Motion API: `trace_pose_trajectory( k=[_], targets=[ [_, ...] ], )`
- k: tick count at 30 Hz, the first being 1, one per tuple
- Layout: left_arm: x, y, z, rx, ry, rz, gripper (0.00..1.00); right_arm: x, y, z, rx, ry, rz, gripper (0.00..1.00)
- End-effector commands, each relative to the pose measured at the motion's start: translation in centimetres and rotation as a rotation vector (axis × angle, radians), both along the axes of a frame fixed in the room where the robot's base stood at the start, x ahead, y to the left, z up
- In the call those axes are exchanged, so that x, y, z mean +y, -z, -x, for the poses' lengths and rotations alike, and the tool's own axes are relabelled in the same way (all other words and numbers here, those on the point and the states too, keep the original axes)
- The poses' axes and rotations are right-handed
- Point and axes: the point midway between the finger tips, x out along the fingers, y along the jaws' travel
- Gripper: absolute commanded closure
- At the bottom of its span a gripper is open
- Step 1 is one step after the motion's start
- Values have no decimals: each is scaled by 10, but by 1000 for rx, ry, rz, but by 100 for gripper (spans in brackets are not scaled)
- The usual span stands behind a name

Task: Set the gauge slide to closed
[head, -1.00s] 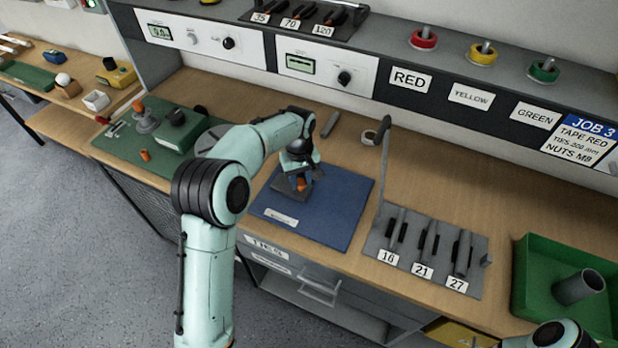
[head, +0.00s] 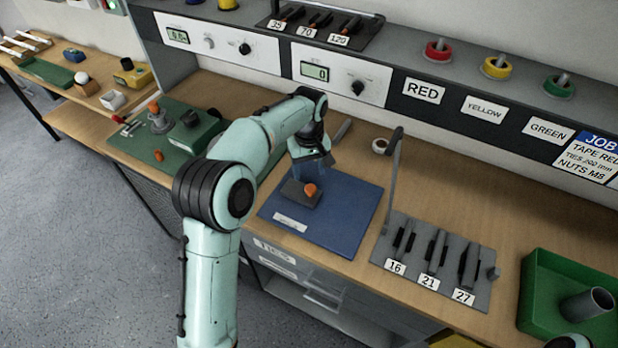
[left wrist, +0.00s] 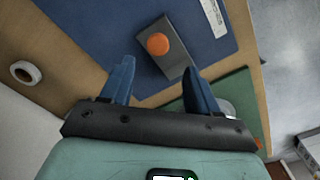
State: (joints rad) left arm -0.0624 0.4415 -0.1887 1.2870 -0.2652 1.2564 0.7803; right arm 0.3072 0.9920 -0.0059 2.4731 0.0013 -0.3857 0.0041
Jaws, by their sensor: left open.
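The gauge is a small dark grey block (head: 293,196) with an orange knob (head: 310,190) on top, lying on the blue mat (head: 345,223). In the left wrist view the grey block (left wrist: 176,62) lies beyond my fingertips, with the orange knob (left wrist: 157,43) near its one end. My left gripper (head: 312,168) is above the block, apart from it. In the left wrist view its two blue fingers (left wrist: 160,76) are spread with nothing between them. I cannot tell from the marks whether the slide is closed.
A grey rack (head: 440,262) labelled 16, 21, 27 with an upright post stands right of the mat. A green tray (head: 535,285) is at the far right. A tape roll (head: 379,146) lies behind the mat. A green board (head: 130,138) with fixtures is at the left.

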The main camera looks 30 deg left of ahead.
Motion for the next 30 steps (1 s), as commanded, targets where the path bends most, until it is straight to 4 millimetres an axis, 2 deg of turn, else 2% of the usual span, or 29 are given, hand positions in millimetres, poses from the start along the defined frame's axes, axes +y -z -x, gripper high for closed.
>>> trace_pose_trajectory(
  k=[1,3,10,15,30],
  targets=[
    [0,-15,-1,-5,1,0,40,0,-5,-3,-4,0,0,17],
    [0,-30,-1,-6,0,0,40,0,-8,-6,-7,0,0,17],
    [1,-60,0,-2,-1,-1,40,0,-15,-12,-13,0,0,17],
    [1,-65,0,0,-1,-1,40,0,-16,-13,-14,0,0,17],
    [1,-65,0,0,-1,-1,40,0,-16,-12,-14,1,1,17]
  ],
)
